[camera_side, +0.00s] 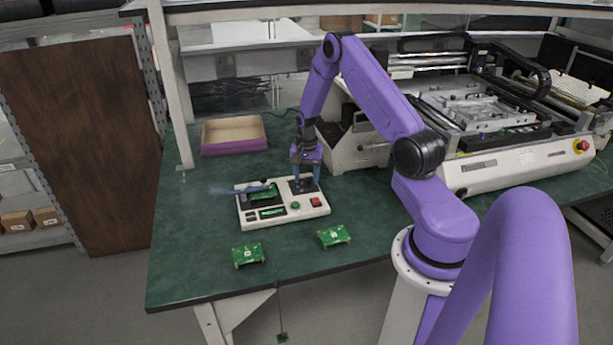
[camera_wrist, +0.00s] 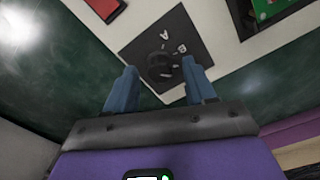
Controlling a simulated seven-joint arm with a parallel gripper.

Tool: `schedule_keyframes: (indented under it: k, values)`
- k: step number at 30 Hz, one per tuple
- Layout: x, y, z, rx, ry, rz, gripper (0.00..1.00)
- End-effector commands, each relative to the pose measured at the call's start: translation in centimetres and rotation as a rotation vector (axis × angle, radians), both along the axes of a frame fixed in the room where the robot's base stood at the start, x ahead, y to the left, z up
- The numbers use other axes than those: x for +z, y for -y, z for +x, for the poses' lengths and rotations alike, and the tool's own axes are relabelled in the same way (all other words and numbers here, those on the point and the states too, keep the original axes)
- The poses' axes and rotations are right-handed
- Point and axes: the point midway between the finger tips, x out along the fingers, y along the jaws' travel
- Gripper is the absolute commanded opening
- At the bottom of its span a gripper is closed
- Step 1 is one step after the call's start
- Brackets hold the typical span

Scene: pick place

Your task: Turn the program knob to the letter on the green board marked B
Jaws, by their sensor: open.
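The white test panel (camera_side: 308,211) lies on the green bench. Its round black program knob (camera_wrist: 160,66) sits on a dark square plate (camera_wrist: 138,50) marked with white letters A and B; which letter it points to cannot be told. My gripper (camera_side: 305,181) points down over that plate. In the wrist view my gripper (camera_wrist: 159,68) is open, with one blue finger on each side of the knob; contact cannot be told. A green board (camera_side: 264,193) lies on the panel. Two more, a left board (camera_side: 248,255) and a right board (camera_side: 334,236), lie on the bench; their marks are too small to read.
The panel has a green button (camera_side: 295,205) and a red button (camera_side: 316,202). A cardboard tray (camera_side: 234,149) and a large white machine (camera_side: 520,160) stand behind.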

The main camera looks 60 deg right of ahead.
Motion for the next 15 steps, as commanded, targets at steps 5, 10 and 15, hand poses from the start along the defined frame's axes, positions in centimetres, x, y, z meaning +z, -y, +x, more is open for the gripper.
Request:
schedule_keyframes:
  k: [5, 10, 15]
  values:
    - [-0.26, 0.01, 0.01, 0.000, 0.000, 0.000, 0.55]
    - [-0.24, 0.00, 0.00, 0.000, 0.000, 0.000, 0.48]
    - [-0.23, -0.01, 0.00, 0.000, 0.000, 0.000, 0.00]
